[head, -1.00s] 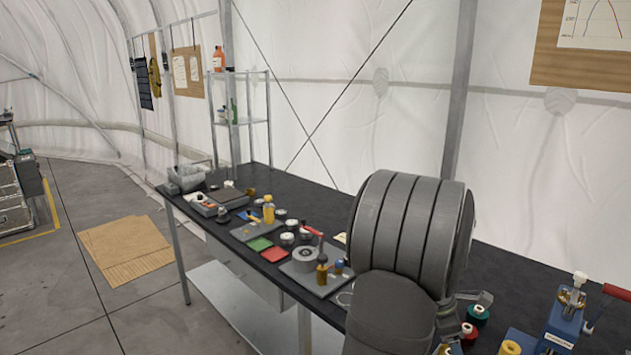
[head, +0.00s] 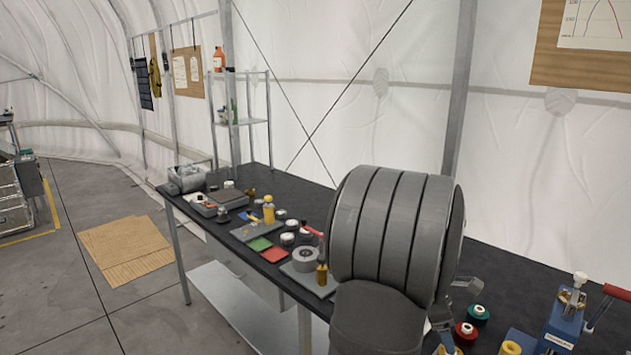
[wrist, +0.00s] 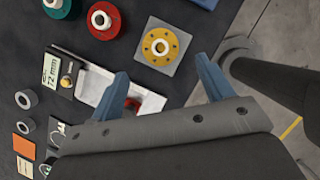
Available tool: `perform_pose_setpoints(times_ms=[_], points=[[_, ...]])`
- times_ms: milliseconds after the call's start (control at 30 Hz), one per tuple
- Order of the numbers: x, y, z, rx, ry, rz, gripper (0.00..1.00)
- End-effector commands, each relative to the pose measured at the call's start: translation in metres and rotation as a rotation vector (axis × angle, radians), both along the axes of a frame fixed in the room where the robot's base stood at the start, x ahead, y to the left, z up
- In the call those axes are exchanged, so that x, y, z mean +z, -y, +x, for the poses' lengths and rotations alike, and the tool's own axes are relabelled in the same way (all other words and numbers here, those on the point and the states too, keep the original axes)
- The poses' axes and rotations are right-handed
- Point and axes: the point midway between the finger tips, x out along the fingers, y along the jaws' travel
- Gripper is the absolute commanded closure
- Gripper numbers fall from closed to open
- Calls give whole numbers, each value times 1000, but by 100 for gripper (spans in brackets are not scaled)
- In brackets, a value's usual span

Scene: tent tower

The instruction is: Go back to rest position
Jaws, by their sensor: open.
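My gripper (wrist: 163,88) shows in the wrist view with its two blue-grey fingers spread apart, open and with nothing held between them. It hangs over the bench, above a white tray (wrist: 92,88) with a red round part partly hidden by the left finger. In the head view my arm's large grey joint covers the middle right of the bench, and part of one finger shows at its right side. The fingertips are mostly hidden there.
The black bench (head: 520,268) carries red (head: 466,334) and green (head: 478,314) spools and a blue device (head: 563,322) at right. A yellow disc (wrist: 159,47) sits near the bench edge.

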Motion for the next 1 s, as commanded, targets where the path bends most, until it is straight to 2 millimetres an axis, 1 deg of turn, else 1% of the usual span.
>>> perform_pose_setpoints(times_ms=[33,233,300,833,867,900,1000], points=[[11,-4,1,2,4,-1,27],[48,-19,3,2,3,-1,27],[29,-12,0,-1,-7,3,27],[-69,28,-4,-1,-5,3,27],[-72,28,-4,0,-3,2,27],[-57,28,-2,0,4,-2,27],[-36,28,-3,-1,6,-3,27]])
